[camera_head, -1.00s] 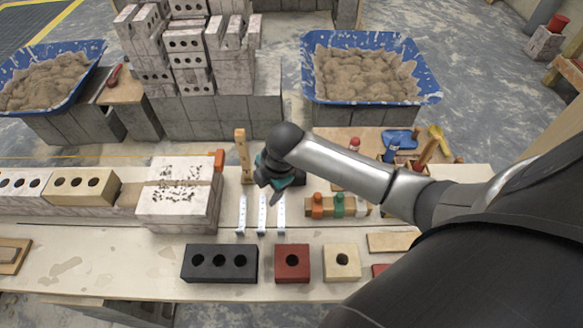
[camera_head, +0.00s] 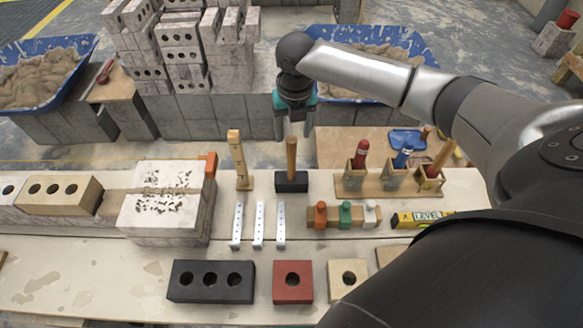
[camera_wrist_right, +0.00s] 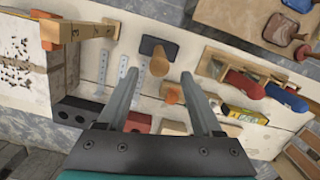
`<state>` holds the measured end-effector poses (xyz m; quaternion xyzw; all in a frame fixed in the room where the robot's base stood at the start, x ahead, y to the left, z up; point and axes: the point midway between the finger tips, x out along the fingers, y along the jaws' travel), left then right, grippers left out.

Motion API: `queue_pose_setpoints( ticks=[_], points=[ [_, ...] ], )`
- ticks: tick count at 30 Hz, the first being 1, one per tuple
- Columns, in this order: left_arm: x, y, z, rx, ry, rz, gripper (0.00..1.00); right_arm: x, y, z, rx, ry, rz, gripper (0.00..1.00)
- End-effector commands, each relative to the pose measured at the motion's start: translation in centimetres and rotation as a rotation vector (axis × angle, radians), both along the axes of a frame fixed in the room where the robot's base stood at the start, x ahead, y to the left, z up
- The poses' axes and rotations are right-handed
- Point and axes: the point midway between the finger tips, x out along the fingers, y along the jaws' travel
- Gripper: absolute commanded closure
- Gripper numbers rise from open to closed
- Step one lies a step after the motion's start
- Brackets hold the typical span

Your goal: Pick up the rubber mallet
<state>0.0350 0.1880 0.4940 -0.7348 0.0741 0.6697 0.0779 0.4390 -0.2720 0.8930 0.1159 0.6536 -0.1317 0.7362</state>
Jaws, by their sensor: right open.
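The rubber mallet stands head down on the bench, its black head (camera_head: 291,182) on the board and its wooden handle (camera_head: 291,155) pointing up. In the right wrist view the mallet's handle (camera_wrist_right: 159,64) points toward the camera, with the black head behind it. My right gripper (camera_head: 293,136) is open and empty above and behind the mallet, its fingers pointing down. In the right wrist view the two fingers (camera_wrist_right: 160,80) are apart, with the handle showing between and beyond them. I cannot tell whether they touch it. My left gripper is not in view.
A wooden folding rule (camera_head: 238,160) stands left of the mallet. A wooden rack (camera_head: 385,184) with red and blue-handled tools is at its right. Metal strips (camera_head: 259,225), colored line blocks (camera_head: 345,215) and a yellow level (camera_head: 420,219) lie in front. Bricks line the front edge.

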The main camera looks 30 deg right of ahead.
Motion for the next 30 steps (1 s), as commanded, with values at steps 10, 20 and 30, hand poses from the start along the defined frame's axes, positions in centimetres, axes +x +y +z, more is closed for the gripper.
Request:
queue_pose_setpoints(
  ticks=[10,20,30],
  points=[
    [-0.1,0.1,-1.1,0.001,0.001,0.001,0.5,0.4,-0.1,-3.6,0.0,0.0,-0.001,0.33],
    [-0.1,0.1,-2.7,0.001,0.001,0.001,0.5,1.1,-0.3,-8.1,0.0,0.0,0.0,0.33],
    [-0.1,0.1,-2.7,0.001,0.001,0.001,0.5,1.2,-0.3,-8.3,0.0,-0.002,0.0,0.39]
  ],
)
